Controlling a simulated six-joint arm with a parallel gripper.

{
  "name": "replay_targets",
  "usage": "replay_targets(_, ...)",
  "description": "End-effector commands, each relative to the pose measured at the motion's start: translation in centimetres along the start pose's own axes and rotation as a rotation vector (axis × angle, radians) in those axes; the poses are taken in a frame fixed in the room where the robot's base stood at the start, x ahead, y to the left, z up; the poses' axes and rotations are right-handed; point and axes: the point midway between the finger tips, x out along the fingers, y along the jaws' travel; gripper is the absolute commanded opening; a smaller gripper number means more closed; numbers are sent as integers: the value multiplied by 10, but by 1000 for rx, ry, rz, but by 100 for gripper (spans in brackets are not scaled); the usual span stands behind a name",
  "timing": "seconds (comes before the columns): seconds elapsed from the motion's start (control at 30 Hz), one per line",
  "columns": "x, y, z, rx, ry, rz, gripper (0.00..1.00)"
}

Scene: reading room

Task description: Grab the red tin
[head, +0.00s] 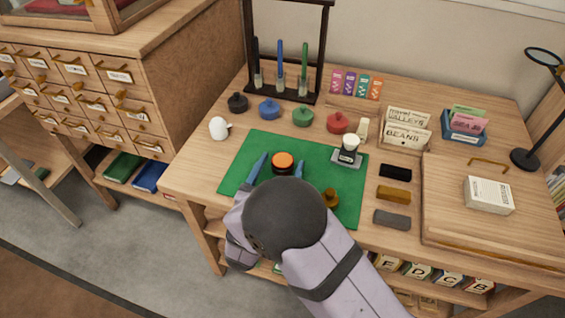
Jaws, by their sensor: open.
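A small round tin (283,161) with an orange-red top and a dark rim is on the green mat (240,150). My gripper (281,160) is open, with one blue finger to the left of this tin and the other to its right. I see gaps at the sides and cannot tell whether either finger touches it. My wrist hides the mat just in front of the tin. A red knobbed pot (338,123) stands behind the mat, to the right, apart from my gripper.
Black (237,103), blue (269,109) and green (302,116) pots stand behind the mat. A stamp-like item (348,152) stands on the mat's right part, and a brown knobbed piece (329,197) is near my wrist. A white pot (219,128) is left.

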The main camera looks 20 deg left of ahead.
Motion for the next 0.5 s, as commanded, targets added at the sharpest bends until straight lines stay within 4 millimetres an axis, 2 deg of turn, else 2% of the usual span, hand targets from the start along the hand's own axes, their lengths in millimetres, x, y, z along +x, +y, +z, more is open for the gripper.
replay_targets(0.27,3,0,0,-1,0,-1,68)
replay_targets(0.43,2,0,0,-1,1,-1,27)
replay_targets(0.47,2,0,0,-1,1,-1,22)
replay_targets(0.5,2,0,0,-1,1,-1,22)
